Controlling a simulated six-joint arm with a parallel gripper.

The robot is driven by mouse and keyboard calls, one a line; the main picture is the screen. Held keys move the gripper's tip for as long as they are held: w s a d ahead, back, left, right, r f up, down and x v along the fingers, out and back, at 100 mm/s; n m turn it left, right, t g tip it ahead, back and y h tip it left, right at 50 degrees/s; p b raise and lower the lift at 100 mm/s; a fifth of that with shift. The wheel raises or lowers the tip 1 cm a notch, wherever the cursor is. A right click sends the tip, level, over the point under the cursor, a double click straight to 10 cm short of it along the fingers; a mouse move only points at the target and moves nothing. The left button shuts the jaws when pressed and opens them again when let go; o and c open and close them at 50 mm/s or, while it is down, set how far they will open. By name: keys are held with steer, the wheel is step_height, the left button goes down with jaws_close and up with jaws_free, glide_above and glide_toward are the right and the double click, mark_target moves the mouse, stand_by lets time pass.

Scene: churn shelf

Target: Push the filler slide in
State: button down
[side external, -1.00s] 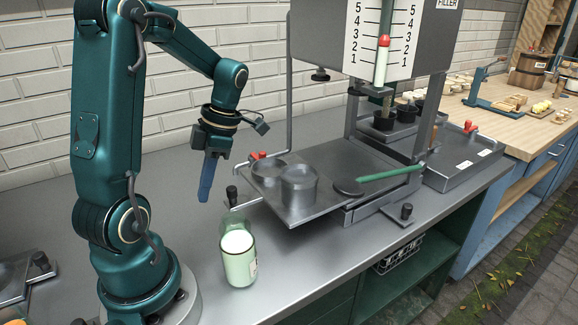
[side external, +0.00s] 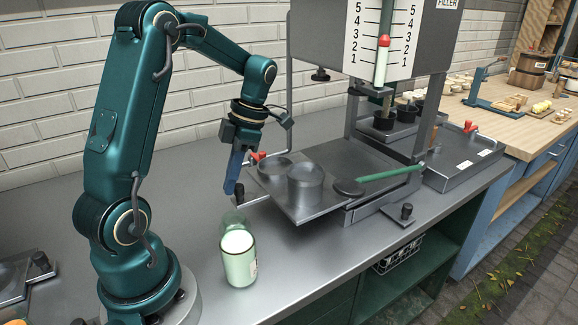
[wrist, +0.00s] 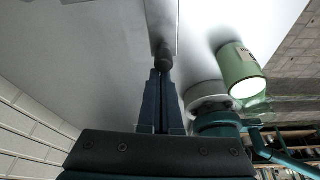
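The filler slide is a flat metal plate (side external: 305,213) with round metal cups on it, sticking out to the left of the filler (side external: 365,40). A rod with a dark knob (side external: 239,189) is at its near left end; the knob also shows in the wrist view (wrist: 164,60). My gripper (side external: 230,191) points down with its blue fingers right at the knob's left side, seemingly touching it. In the wrist view its fingers (wrist: 161,75) are together, with the knob just beyond their tips and not between them.
A green glass jar with pale contents (side external: 239,258) stands on the metal counter (side external: 310,275) in front of the gripper; it also shows in the wrist view (wrist: 240,70). A brick wall is behind.

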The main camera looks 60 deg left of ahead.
mark_target(259, 191)
steer(key=w, duration=0.7)
steer(key=shift+w, duration=0.3)
